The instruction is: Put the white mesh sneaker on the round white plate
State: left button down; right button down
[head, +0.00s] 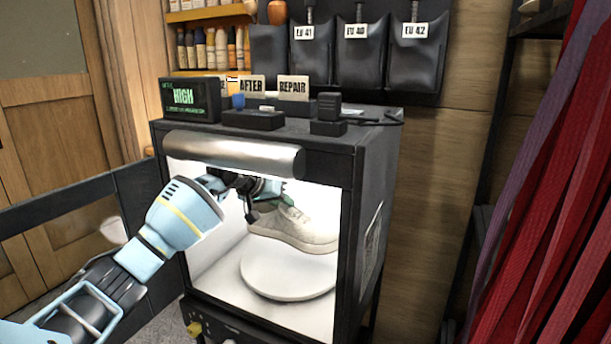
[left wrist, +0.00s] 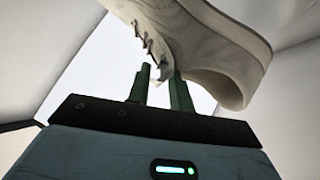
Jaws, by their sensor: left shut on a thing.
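The white mesh sneaker (head: 296,228) is inside the lit box, held above the round white plate (head: 286,274), its toe toward the right. My left gripper (head: 266,200) reaches in through the box's open front and is shut on the sneaker near its upper. In the left wrist view the sneaker (left wrist: 205,50) fills the top, with laces showing, and the green fingers (left wrist: 160,88) meet its side. The plate lies on the white floor of the box and looks bare. My right gripper is in neither view.
The black light box (head: 346,215) has a rounded grey bar (head: 235,152) across the top of its opening and side walls close around my arm. A dark open door panel (head: 75,215) is at the left. Red straps (head: 560,220) hang at the far right.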

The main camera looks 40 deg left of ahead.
aim_at(280, 228)
pick_arm(q)
notch_tip(280, 228, down, 6)
jog(key=b, duration=0.3)
jog(key=shift+s+a+r, duration=0.1)
jog(key=shift+s+r, duration=0.05)
jog(key=shift+f, duration=0.3)
jog(key=shift+f+b, duration=0.75)
dwell(0.4)
jog(key=c, duration=1.2)
grip_release()
jog(key=shift+c, duration=0.2)
jog(key=shift+o, duration=0.4)
jog(key=shift+f, duration=0.15)
